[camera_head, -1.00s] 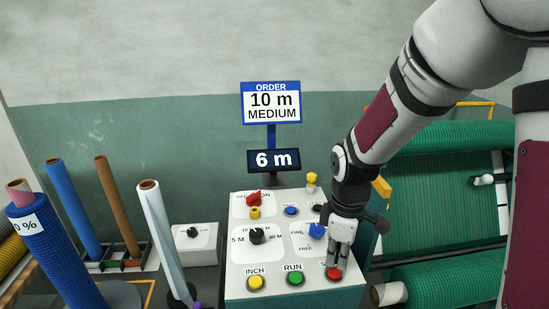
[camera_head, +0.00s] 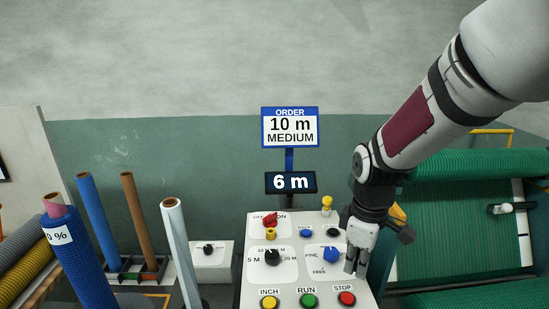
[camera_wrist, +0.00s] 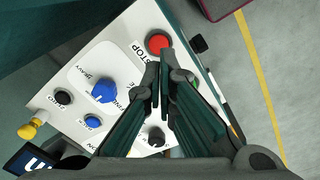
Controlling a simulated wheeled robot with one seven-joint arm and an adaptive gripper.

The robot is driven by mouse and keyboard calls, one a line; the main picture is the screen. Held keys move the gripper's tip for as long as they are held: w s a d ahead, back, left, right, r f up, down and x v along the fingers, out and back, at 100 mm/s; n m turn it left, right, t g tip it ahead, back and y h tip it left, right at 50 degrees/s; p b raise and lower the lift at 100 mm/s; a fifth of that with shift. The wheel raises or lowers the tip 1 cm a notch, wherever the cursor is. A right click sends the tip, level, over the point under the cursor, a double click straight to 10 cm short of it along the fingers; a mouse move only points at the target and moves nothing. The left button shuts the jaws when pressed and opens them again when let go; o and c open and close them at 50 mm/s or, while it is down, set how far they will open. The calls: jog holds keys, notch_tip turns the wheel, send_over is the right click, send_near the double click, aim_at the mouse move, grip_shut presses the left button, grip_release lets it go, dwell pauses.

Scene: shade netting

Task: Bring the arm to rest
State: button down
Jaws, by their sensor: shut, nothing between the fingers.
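My gripper (camera_head: 356,262) is shut and empty, just above the right side of the white control panel (camera_head: 255,290) in the head view. In the wrist view my gripper (camera_wrist: 162,85) points toward the red STOP button (camera_wrist: 158,43), apart from it. The STOP button (camera_head: 346,298) shows uncovered in the head view, below the fingertips. The blue FINE/FREE knob (camera_head: 331,255) is just left of the fingers. My arm reaches in from the upper right, bent down at the wrist.
The panel also bears a yellow INCH button (camera_head: 269,302), a green RUN button (camera_head: 308,300) and a red switch (camera_head: 270,219). The display (camera_head: 290,182) reads 6 m; the order sign (camera_head: 290,128) reads 10 m MEDIUM. Green netting rolls (camera_head: 470,165) lie at right. Upright rolls (camera_head: 90,215) stand at left.

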jog(key=s+r+m+t, duration=0.5)
jog(key=s+r+m, duration=0.6)
jog(key=s+r, duration=0.5)
jog(key=shift+s, duration=0.25)
jog(key=shift+r, duration=0.1)
dwell(2.0)
